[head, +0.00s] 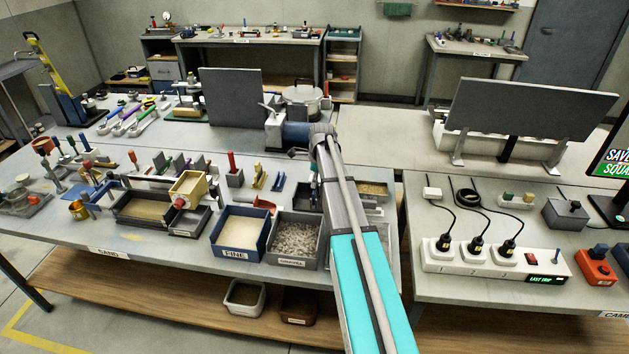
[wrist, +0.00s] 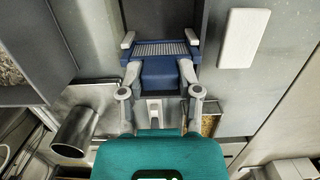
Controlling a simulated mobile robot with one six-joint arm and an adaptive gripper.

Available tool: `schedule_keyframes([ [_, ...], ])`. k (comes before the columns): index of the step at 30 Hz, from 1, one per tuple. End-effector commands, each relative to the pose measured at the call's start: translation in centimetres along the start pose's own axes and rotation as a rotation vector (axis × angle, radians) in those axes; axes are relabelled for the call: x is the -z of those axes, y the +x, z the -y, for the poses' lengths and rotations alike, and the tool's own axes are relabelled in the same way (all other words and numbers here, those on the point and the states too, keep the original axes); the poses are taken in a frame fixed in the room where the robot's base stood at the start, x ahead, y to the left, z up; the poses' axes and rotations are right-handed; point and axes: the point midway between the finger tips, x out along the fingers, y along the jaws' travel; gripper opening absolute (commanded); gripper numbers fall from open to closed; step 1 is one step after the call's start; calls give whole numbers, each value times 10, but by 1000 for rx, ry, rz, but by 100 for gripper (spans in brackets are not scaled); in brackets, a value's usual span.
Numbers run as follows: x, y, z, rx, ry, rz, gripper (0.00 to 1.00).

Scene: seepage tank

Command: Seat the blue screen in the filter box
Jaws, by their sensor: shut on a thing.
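In the wrist view my gripper (wrist: 159,62) is shut on the blue screen (wrist: 160,73), with one finger on each side of its blue block. A ribbed grey mesh panel shows along the screen's far edge. Grey walls and flat grey surfaces surround it in this view; I cannot tell which belongs to the filter box, or whether the screen touches it. In the head view my own arm hides the gripper and most of the screen.
In the wrist view a metal pipe (wrist: 75,133) is at lower left and a pale plate (wrist: 243,38) at upper right. In the head view, the fine bin (head: 240,252) and gravel bin (head: 293,261) stand left of my arm. A power strip (head: 495,262) is at right.

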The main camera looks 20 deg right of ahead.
Motion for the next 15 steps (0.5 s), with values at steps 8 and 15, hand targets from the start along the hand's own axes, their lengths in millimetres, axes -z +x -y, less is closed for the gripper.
schedule_keyframes([
  [8,1,6,0,0,0,0,0],
  [15,2,10,0,0,0,0,0],
])
